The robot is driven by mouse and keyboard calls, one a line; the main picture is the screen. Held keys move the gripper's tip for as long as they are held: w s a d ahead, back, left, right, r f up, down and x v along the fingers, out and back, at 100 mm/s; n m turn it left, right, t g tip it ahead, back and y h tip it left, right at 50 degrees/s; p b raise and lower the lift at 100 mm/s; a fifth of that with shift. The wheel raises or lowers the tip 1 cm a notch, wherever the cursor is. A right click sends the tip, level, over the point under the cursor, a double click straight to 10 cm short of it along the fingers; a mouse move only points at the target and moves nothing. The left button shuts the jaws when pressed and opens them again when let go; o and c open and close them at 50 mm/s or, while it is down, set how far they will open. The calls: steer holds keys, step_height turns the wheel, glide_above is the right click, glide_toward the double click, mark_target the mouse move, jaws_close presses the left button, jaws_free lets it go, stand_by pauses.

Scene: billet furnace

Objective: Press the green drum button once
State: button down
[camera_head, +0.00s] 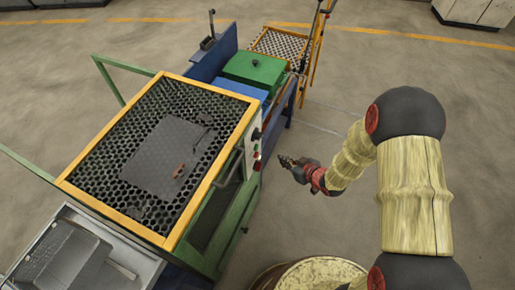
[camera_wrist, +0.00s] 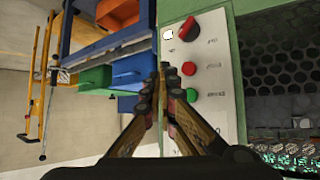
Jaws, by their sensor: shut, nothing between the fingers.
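The green button (camera_wrist: 191,95) is a round button on a pale control panel (camera_wrist: 212,62) in the wrist view, just below a red button (camera_wrist: 188,68). The panel (camera_head: 252,150) also shows on the side of the green machine in the head view, where the green button is too small to pick out. My gripper (camera_wrist: 164,70) is shut and empty, its fingertips over the panel's left edge in the picture, left of both buttons. In the head view my gripper (camera_head: 285,161) points at the machine, with a gap of floor between it and the panel.
A red rotary switch (camera_wrist: 187,28) and a white button (camera_wrist: 168,34) share the panel. The machine's yellow-edged perforated top (camera_head: 110,125) carries a grey plate (camera_head: 150,165). A green box (camera_head: 255,70) stands behind. A drum (camera_head: 322,275) stands at the bottom. Floor right of the machine is open.

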mark_target(256, 147)
steer(key=w+a+b, duration=0.1)
steer(key=w+a, duration=0.1)
steer(key=a, duration=0.5)
steer(key=shift+w, duration=0.25)
steer(key=shift+a, duration=0.15)
stand_by(1.2)
steer(key=shift+w+a, duration=0.1)
steer(key=shift+a, duration=0.15)
